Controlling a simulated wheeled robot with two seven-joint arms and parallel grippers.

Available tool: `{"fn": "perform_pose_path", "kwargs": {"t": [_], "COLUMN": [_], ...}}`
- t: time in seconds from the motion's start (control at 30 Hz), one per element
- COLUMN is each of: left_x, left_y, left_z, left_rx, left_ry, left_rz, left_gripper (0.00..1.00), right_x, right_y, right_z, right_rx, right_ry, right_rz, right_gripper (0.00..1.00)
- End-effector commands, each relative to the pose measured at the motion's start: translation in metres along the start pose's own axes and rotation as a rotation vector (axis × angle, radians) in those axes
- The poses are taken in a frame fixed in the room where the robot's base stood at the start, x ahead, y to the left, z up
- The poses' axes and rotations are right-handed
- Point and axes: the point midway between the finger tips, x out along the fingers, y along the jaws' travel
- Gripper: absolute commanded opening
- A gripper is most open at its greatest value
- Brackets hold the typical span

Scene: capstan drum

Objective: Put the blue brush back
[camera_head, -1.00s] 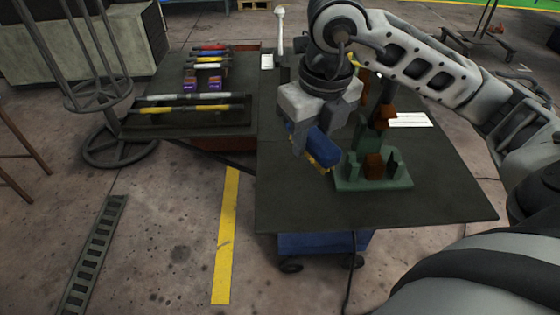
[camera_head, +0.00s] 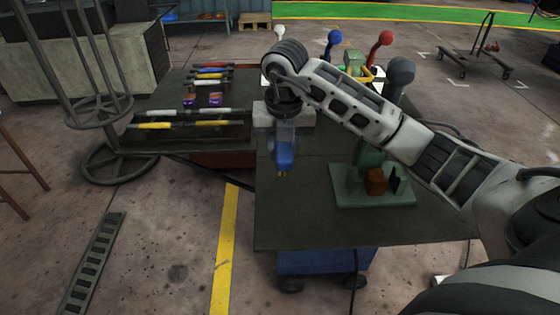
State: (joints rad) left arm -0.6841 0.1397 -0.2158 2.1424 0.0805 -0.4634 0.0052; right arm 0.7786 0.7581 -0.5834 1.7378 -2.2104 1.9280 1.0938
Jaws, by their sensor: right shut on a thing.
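The blue brush (camera_head: 284,157) has a blue body and a yellowish lower edge. My right gripper (camera_head: 285,138) is shut on it and holds it over the left part of the dark table (camera_head: 300,225). The fingers are partly hidden by the wrist and the brush. I cannot tell how far the brush is above the tabletop. My left gripper is not in view.
A green fixture (camera_head: 372,190) with brown blocks stands on the table, partly behind my right arm. Levers with blue (camera_head: 335,38), red (camera_head: 386,38) and grey (camera_head: 400,70) knobs rise behind. A left table (camera_head: 165,145) holds coloured rods and small purple items.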

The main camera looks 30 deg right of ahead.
Motion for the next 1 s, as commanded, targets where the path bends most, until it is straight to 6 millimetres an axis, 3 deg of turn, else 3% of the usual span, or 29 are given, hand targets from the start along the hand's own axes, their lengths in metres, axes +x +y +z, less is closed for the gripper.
{"fn": "perform_pose_path", "kwargs": {"t": [0.27,0.5,0.87,0.9,0.93,1.0], "left_x": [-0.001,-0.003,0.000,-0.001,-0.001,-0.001], "left_y": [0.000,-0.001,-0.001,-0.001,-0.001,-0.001], "left_z": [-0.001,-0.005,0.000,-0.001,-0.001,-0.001], "left_rx": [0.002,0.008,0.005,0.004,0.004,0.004], "left_ry": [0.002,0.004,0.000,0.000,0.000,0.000], "left_rz": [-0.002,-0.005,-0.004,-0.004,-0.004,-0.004], "left_gripper": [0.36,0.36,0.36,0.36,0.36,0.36], "right_x": [0.020,0.049,0.054,0.053,0.053,0.053], "right_y": [0.007,0.007,0.007,0.007,0.007,0.006], "right_z": [0.011,0.007,0.007,0.007,0.007,0.007], "right_rx": [0.000,-0.002,-0.001,-0.001,-0.001,-0.001], "right_ry": [0.001,0.001,-0.001,0.000,0.000,0.000], "right_rz": [0.001,0.001,0.001,0.001,0.001,0.001], "right_gripper": [0.09,0.09,0.09,0.42,0.50,0.52]}}
